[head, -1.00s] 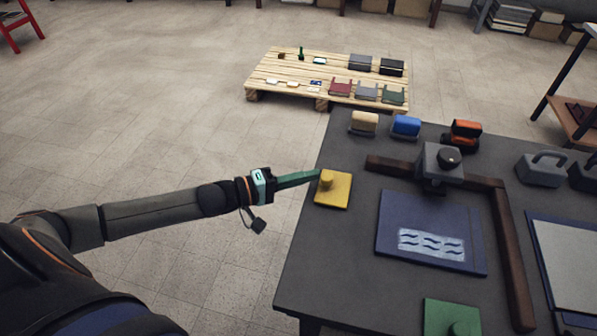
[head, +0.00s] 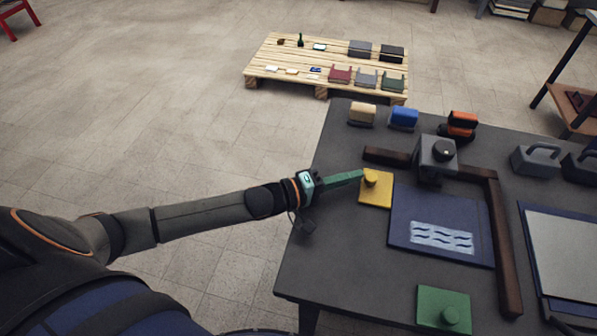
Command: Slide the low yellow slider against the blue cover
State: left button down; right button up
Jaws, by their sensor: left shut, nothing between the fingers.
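The low yellow slider (head: 376,193), a flat plate with a round knob, lies on the dark table. Its right edge is at the left edge of the blue cover (head: 402,222); they look touching, though a hairline gap cannot be ruled out. The cover is a flat dark blue panel with a pale wavy-line patch. My left gripper (head: 361,175) is shut and empty, its green fingers pointing right, with the tips at the left side of the slider's knob. My right gripper is not in view.
A brown wooden angle frame (head: 501,240) borders the cover at the back and right, with a grey clamp block (head: 436,157) on it. A green slider (head: 443,309) lies in front. Several coloured blocks and handled tools stand along the back. The table's left front is clear.

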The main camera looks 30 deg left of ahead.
pick_arm(q)
jog(key=v, duration=1.1)
jog(key=shift+a+p, duration=0.1)
jog(key=shift+p, duration=0.25)
jog(key=shift+s+a, duration=0.35)
jog(key=shift+s, duration=0.05)
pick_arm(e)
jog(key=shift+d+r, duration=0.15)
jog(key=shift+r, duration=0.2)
